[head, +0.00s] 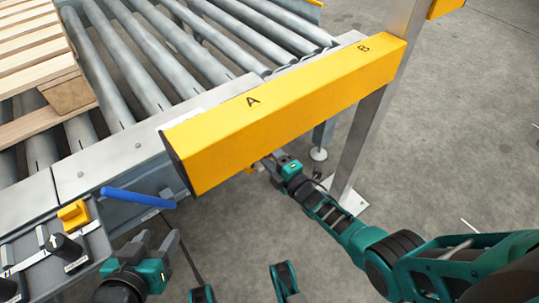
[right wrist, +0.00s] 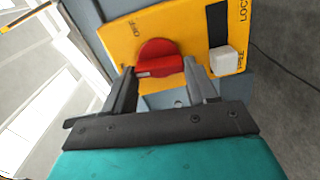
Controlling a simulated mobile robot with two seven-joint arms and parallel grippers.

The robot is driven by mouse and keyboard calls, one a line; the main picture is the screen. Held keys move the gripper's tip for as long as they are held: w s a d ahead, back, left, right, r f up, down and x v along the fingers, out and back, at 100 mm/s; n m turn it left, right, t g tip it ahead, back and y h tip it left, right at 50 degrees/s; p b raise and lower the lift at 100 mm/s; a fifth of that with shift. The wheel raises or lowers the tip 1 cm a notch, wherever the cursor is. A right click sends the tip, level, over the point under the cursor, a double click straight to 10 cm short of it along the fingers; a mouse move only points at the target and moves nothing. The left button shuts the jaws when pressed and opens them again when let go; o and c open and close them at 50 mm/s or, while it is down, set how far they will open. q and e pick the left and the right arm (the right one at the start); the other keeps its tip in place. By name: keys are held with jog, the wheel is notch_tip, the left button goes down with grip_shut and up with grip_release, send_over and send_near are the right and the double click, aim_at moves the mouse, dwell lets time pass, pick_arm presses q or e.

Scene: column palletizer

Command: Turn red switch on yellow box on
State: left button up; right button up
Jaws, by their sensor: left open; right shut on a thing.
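The red switch (right wrist: 160,60) is a round knob on the yellow box's panel (right wrist: 185,22), which carries the printed word OFF above the knob. My right gripper (right wrist: 158,72) has its fingers on either side of the knob and is shut on it. In the head view my right arm reaches in from the right, and its gripper is partly hidden under the yellow beam. The switch is hidden in that view. My left gripper (head: 155,243) is open at the lower left, near the grey control panel.
The yellow beam (head: 285,110) marked A and B hangs above my right gripper. A metal post (head: 365,135) stands right of it. A pale slider block (right wrist: 224,60) sits beside the knob, by LOCK and FREE lettering. A blue handle (head: 138,198) and roller conveyor (head: 150,75) lie left.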

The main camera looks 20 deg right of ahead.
pick_arm(q)
jog(key=shift+s+f, duration=0.1)
jog(key=shift+s, duration=0.05)
pick_arm(e)
jog(key=shift+f+n, duration=0.1)
jog(key=shift+n, duration=0.5)
pick_arm(q)
jog(key=shift+w+r, duration=0.2)
pick_arm(e)
jog(key=o, duration=1.1)
jog(key=shift+c, duration=0.2)
pick_arm(q)
jog(key=shift+s+a+r+y+p, duration=0.3)
jog(key=shift+a+r+p, duration=0.4)
jog(key=shift+p, duration=1.3)
pick_arm(e)
jog(key=v, duration=1.3)
pick_arm(q)
jog(key=shift+d+r, duration=0.1)
jog(key=shift+d, duration=0.05)
